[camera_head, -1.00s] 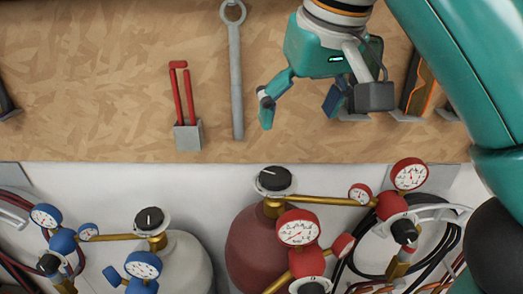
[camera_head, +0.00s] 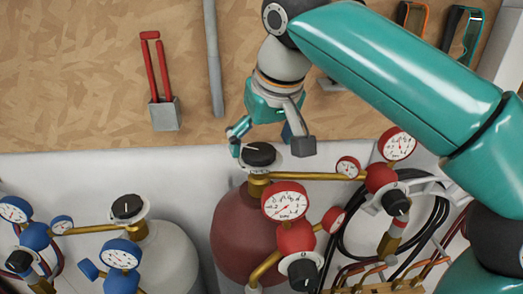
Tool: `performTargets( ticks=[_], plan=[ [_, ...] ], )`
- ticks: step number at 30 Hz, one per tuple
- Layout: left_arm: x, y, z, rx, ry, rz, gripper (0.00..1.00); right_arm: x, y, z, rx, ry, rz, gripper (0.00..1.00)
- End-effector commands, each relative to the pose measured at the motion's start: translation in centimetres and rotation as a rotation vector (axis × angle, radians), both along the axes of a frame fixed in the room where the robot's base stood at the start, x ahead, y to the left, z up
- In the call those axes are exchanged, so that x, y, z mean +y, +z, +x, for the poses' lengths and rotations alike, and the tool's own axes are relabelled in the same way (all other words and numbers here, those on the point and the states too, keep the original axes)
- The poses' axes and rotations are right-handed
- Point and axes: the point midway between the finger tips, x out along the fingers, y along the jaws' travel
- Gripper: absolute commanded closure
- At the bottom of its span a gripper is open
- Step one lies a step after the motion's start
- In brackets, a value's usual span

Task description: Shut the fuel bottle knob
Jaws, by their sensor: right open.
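The red bottle (camera_head: 235,235), which I take for the fuel bottle, stands at the lower middle of the head view. Its black knob (camera_head: 258,154) with a white mark sits on top, above a brass fitting. My right gripper (camera_head: 268,146) is open and points down over this knob. One finger is at the knob's left and another at its right and nearer the camera. I cannot tell whether any finger touches the knob. My left gripper is not in view.
A red regulator with gauges (camera_head: 285,201) stands close in front of the red bottle. A brass pipe (camera_head: 320,176) runs right from the knob. A white bottle (camera_head: 165,255) with its own black knob (camera_head: 127,206) and blue gauges stands left. Tools hang on the wooden board (camera_head: 80,80) behind.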

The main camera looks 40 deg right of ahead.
Motion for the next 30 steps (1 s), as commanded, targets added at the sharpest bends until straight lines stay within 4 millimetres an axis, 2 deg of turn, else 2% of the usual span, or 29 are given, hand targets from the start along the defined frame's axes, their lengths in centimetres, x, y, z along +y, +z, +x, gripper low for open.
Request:
performTargets(
  ticks=[6,15,26,30],
  plan=[
    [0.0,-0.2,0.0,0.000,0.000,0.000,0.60,-0.2,-1.6,0.6,0.000,-0.001,-0.001,0.11],
    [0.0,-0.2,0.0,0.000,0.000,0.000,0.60,-0.2,-1.7,0.7,0.000,-0.001,0.000,0.11],
    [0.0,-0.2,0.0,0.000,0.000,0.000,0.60,-0.2,-1.7,0.7,0.000,-0.001,0.000,0.71],
    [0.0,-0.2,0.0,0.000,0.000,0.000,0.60,-0.3,-1.6,0.7,-0.001,-0.004,-0.001,0.71]
  ],
)
